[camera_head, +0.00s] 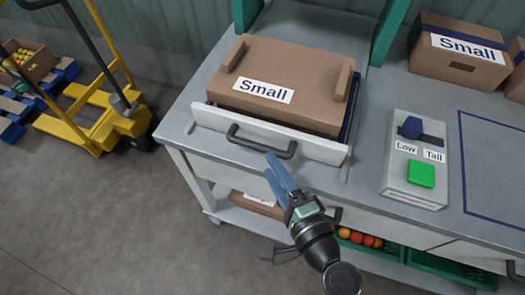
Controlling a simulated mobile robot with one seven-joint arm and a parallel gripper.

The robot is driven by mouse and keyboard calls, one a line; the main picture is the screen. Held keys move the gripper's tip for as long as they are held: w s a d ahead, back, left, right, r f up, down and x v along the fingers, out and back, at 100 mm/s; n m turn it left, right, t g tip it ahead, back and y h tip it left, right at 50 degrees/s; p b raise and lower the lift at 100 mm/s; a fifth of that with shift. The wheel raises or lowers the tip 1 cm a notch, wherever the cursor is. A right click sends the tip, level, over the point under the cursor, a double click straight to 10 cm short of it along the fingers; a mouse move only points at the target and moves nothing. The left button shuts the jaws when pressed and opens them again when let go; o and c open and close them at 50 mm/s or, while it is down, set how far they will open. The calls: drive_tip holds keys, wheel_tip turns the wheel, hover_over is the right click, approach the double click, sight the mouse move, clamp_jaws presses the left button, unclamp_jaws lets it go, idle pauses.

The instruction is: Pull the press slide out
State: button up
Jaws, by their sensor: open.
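The press slide (220,121) has a white front panel with a dark bar handle (262,143). A flat brown carton labelled "Small" (290,66) lies on the slide. My gripper (270,165) has blue fingers and reaches up from below, with its tips just below the right part of the handle. The fingers are open and appear empty. I cannot tell whether the tips touch the handle.
A control box (413,190) with a blue knob, "Low" and "Tall" labels and a green button stands right of the slide. More cartons (455,58) are at the back right. Green crates (440,262) sit below the bench. A yellow pallet truck (120,125) stands left; floor in front is clear.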

drive_tip(key=v, duration=0.5)
drive_tip(key=shift+s+d, duration=0.1)
drive_tip(key=shift+s, duration=0.05)
idle(0.3)
